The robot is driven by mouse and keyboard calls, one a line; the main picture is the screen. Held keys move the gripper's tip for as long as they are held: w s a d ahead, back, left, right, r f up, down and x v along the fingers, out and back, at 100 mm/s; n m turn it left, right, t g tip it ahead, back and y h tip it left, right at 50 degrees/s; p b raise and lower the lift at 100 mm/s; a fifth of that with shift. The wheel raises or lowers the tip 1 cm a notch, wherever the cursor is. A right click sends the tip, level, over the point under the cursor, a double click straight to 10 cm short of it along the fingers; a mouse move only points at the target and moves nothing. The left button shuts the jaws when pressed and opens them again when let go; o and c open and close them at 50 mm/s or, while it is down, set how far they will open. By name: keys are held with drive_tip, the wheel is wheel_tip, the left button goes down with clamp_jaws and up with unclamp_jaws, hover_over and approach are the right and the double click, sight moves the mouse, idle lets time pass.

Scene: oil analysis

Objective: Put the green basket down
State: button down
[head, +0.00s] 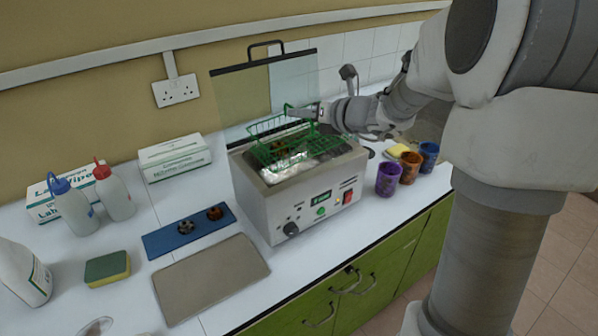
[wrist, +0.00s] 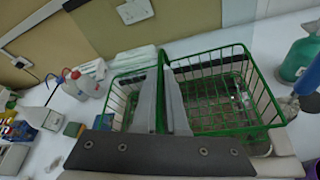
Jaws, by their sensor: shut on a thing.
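The green wire basket (head: 279,147) is held over the open top of the steel bath (head: 303,197) in the head view. In the wrist view the basket (wrist: 222,92) fills the middle. My gripper (head: 312,112) is shut on the basket's central green handle, and the fingers (wrist: 165,105) stand on either side of it. Something small and brown sits in or behind the basket, too small to tell. I cannot tell whether the basket touches the bath.
A clear lid (head: 265,90) stands raised behind the bath. A blue holder (head: 188,232) and a grey mat (head: 210,277) lie left of it. Purple (head: 388,179), brown (head: 410,167) and blue (head: 429,156) cups stand right. Bottles (head: 114,192) and a sponge (head: 107,268) are farther left.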

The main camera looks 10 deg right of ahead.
sight(300, 147)
wheel_tip(300, 147, down, 8)
drive_tip(key=shift+f+b, duration=0.1)
drive_tip(key=shift+b, duration=0.65)
drive_tip(key=shift+f, duration=0.1)
drive_tip(key=shift+f+b, duration=0.55)
drive_tip(key=shift+b, duration=0.05)
drive_tip(key=c, duration=1)
unclamp_jaws()
drive_tip(key=shift+r+p, duration=0.2)
drive_tip(key=shift+p, duration=0.1)
drive_tip(key=v, duration=0.4)
drive_tip(key=p+v, duration=0.1)
drive_tip(key=v, duration=0.7)
drive_tip(key=shift+r+p, duration=0.35)
drive_tip(key=shift+r, duration=0.05)
